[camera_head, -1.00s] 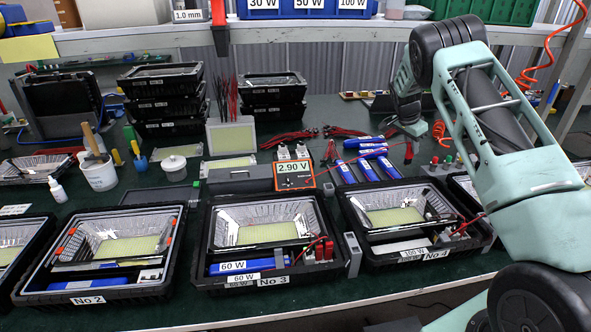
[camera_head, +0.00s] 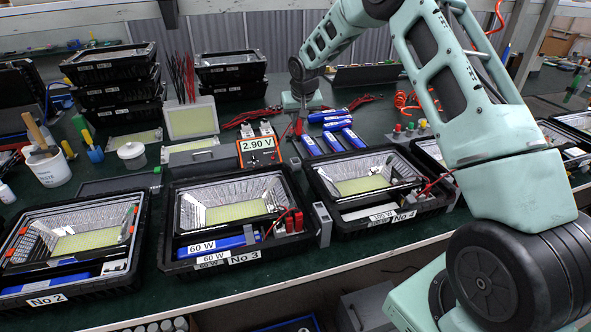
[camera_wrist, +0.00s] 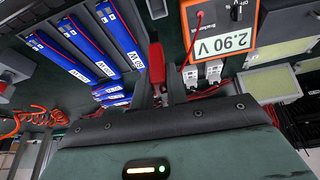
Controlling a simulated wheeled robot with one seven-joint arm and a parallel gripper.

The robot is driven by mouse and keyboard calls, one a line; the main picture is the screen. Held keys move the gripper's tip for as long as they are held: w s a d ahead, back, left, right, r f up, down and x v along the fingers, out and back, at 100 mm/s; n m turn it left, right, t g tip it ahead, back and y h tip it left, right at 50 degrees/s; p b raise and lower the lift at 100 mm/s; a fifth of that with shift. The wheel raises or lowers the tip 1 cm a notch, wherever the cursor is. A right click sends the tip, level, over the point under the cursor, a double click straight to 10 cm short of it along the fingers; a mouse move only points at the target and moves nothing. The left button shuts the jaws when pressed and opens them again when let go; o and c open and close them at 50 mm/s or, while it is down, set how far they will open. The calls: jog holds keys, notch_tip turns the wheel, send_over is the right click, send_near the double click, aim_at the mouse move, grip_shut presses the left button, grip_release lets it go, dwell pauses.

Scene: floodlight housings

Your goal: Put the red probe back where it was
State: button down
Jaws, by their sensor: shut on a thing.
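The red probe (camera_wrist: 157,62) is gripped between the fingers of my gripper (camera_wrist: 157,88) in the wrist view. In the head view my gripper (camera_head: 299,115) points down just behind and right of the orange multimeter, with a small red bit of the probe (camera_head: 298,129) below it. The multimeter (camera_head: 262,159) reads 2.90 V and stands on the green bench; it shows upside down in the wrist view (camera_wrist: 222,68), with a thin red lead beside it. The probe's tip is hard to make out, and I cannot tell whether it touches anything.
Blue battery packs (camera_head: 331,140) lie just right of my gripper. Floodlight housings No 3 (camera_head: 172,238) and No 4 (camera_head: 318,178) stand in front, with a red lead at No 4. White connectors (camera_wrist: 212,72) sit close to the multimeter. Stacked housings (camera_head: 232,75) stand behind.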

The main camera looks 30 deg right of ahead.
jog(key=shift+a, duration=0.4)
jog(key=shift+w+a+f+p, duration=0.1)
jog(key=shift+f+p, duration=0.65)
jog(key=shift+f, duration=4.1)
jog(key=shift+f, duration=0.15)
jog(key=c, duration=1.4)
grip_release()
